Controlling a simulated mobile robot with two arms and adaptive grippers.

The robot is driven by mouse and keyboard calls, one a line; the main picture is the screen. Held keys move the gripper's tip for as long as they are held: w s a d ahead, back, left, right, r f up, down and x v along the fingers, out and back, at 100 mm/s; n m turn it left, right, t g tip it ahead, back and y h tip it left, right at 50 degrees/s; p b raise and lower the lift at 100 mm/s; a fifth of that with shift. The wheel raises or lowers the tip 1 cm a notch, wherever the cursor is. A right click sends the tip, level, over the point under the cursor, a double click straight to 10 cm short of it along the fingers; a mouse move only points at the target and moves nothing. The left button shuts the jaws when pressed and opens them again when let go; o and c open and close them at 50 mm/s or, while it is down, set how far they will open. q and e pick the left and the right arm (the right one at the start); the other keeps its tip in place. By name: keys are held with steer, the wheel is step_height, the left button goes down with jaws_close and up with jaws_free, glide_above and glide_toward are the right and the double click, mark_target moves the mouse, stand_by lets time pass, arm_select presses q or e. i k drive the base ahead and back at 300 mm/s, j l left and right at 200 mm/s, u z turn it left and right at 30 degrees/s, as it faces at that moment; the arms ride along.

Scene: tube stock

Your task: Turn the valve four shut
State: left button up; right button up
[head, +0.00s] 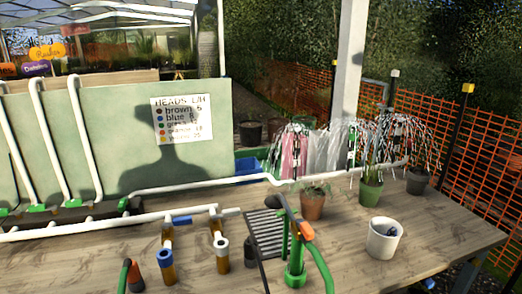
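Green valve-like fittings sit along the foot of the pale green panel, where white pipes come down: one at the left (34,208), one in the middle (72,203) and one at the right (123,204). I cannot read any number on them, so I cannot tell which is valve four or whether it is open or shut. A white pipe (220,183) runs right from the rightmost fitting toward the potted plants. Fine white streaks like water spray (402,135) arch over the plants at the right. Neither of my grippers is in view.
The wooden table (345,265) holds a black slotted tray (268,233), a green stand-like thing with an orange top (295,270), short brown tubes (222,258), a white pot (384,239) and potted plants (312,205). A sign (182,118) hangs on the panel. The table's front right is clear.

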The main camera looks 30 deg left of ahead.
mark_target(122, 204)
steer(key=u, duration=1.85)
steer(key=i+l, duration=0.1)
steer(key=l, duration=0.15)
steer(key=i+l, duration=0.15)
steer(key=l, duration=0.1)
